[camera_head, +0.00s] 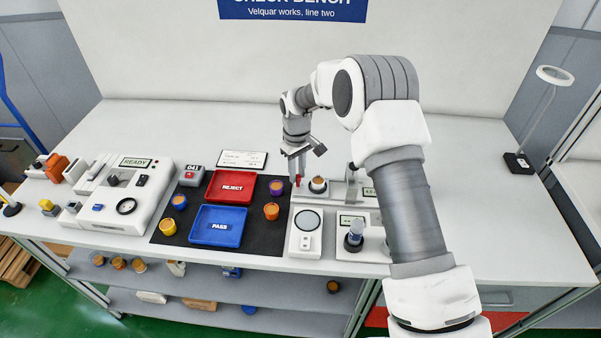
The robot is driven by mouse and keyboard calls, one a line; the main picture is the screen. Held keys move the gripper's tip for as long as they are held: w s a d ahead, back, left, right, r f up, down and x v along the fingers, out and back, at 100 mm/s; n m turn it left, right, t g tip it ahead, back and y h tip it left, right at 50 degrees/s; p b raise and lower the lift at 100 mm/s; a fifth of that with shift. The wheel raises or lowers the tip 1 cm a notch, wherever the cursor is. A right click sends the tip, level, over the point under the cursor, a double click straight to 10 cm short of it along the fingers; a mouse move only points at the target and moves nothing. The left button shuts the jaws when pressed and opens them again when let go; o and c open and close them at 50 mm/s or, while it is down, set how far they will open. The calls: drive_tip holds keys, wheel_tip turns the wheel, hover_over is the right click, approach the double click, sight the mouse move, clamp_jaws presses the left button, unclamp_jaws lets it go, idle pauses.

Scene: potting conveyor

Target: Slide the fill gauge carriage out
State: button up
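My gripper (297,174) points down at the left end of a white gauge unit with a small display (369,192) on the bench. A small red part (298,181), perhaps the carriage's handle, shows right at the fingertips. I cannot tell whether the fingers touch it, or whether they are open or shut. A pot with an orange-brown top (318,184) sits in a dark holder on the unit, just right of the gripper. A grey upright (352,178) stands right of the pot. My arm hides the right part of the unit.
To the left lie a red REJECT tray (231,201), a blue PASS tray (217,241) and several small pots on a dark mat (262,244). The bench behind is mostly clear.

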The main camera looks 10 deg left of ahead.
drive_tip(key=o, duration=0.4)
drive_tip(key=shift+a, duration=0.15)
wheel_tip(320, 180, up, 18)
drive_tip(key=shift+f, duration=0.25)
drive_tip(key=shift+s, duration=0.1)
drive_tip(key=s+d+r+m+t, duration=0.3)
drive_tip(key=s+d+r+m, duration=0.1)
drive_tip(key=s+d+r, duration=0.95)
drive_tip(key=s+d+m+t, duration=0.1)
drive_tip(key=s+d, duration=0.1)
drive_tip(key=s, duration=0.4)
drive_tip(key=s+d+f+m, duration=0.1)
drive_tip(key=s+d+m, duration=0.1)
drive_tip(key=s, duration=0.5)
drive_tip(key=s+d+m+t, duration=0.1)
drive_tip(key=s+d+m, duration=0.1)
drive_tip(key=s+d, duration=0.2)
drive_tip(key=shift+s+d+f+t, duration=0.1)
drive_tip(key=shift+s+f+t, duration=0.05)
drive_tip(key=shift+s, duration=0.55)
drive_tip(key=shift+s+f+t, duration=0.15)
drive_tip(key=shift+s, duration=0.5)
